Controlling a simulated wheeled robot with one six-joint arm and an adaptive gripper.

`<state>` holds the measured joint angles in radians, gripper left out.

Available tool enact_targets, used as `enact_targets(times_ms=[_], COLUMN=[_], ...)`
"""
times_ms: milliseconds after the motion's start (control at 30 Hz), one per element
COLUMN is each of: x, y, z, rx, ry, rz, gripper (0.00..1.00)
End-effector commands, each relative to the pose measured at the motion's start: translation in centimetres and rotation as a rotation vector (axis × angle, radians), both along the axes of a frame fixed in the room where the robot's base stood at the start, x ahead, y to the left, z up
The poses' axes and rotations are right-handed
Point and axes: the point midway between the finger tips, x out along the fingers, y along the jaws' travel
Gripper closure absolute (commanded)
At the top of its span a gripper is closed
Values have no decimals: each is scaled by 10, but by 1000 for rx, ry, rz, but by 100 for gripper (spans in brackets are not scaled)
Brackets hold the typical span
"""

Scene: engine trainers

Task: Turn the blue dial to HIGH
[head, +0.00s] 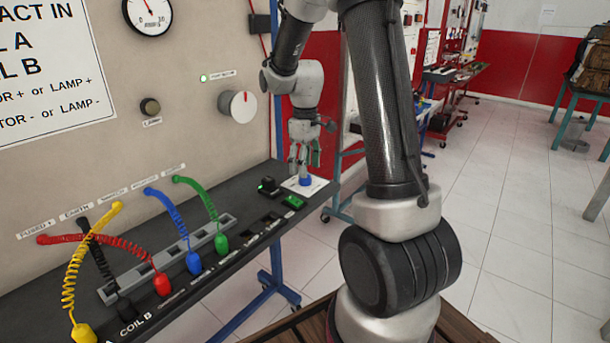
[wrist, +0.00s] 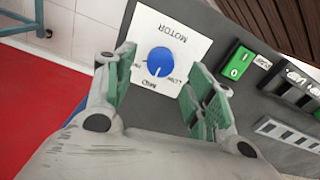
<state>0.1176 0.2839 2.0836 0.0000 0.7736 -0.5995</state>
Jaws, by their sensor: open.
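The blue dial (wrist: 160,62) sits on a white plate (wrist: 190,37) marked MOTOR, with small position labels around it that appear upside down in the wrist view. A light pointer line on the dial points toward the bottom of that view, near the label that reads MID. In the head view the dial (head: 305,181) is at the right end of the dark bench panel. My gripper (wrist: 160,75) is open, with one green-padded finger on each side of the dial. In the head view my gripper (head: 304,158) points down just above the dial. I cannot tell whether the fingers touch it.
A green rocker switch (wrist: 237,63) is beside the plate. A black knob block (head: 269,187) stands left of the dial. Coiled red, yellow, blue and green leads with plugs (head: 193,262) fill the panel's left part. A large white knob (head: 238,104) is on the upright board.

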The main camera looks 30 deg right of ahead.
Motion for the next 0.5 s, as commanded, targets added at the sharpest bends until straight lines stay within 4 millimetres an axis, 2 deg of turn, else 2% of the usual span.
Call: enact_targets(times_ms=[100, 200, 500], x=[-1, -1, -1], y=[0, 0, 0], z=[-20, -30, -37], rx=[1, 0, 0], ry=[5, 2, 1], rz=[-1, -1, -2], gripper=[45, 45, 45])
